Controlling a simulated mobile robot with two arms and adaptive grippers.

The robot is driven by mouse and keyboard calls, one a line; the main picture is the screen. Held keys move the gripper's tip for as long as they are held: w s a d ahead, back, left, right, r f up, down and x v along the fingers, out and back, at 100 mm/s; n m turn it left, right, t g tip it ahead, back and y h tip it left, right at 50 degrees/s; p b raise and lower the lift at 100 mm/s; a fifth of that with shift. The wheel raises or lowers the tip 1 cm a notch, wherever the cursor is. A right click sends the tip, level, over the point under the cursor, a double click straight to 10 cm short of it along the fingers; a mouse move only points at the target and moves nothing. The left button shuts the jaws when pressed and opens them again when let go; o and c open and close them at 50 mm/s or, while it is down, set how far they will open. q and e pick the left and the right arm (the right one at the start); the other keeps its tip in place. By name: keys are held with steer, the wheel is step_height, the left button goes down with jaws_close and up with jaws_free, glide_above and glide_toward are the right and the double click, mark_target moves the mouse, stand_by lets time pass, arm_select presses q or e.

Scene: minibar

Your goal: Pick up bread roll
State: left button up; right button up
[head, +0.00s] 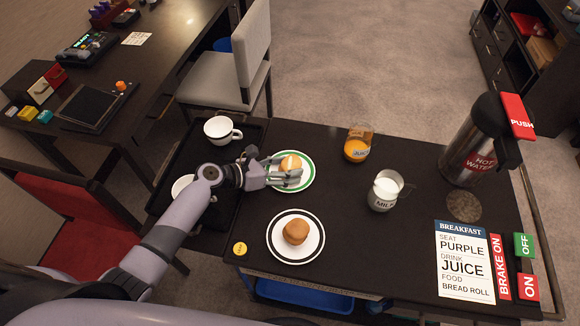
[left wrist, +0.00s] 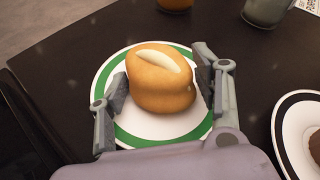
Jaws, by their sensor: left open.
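The bread roll (left wrist: 160,85) is golden with a pale slit on top. It rests on a white plate with a green rim (left wrist: 128,138). In the head view the bread roll (head: 291,162) shows partly behind my left gripper (head: 283,172). In the left wrist view my left gripper (left wrist: 162,95) is open, with one finger on each side of the roll. The fingers look close to its sides; I cannot tell whether they touch it. The roll hides part of the plate. My right gripper is not in view.
A brown muffin-like item (head: 296,231) sits on a black-rimmed plate (head: 296,256). A juice glass (head: 358,146), a milk jug (head: 384,190) and a hot water flask (head: 480,140) stand to the right. A white cup (head: 221,130) stands on a dark tray at left.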

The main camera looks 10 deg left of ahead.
arm_select(q)
steer(key=shift+c, duration=0.5)
steer(key=c, duration=0.7)
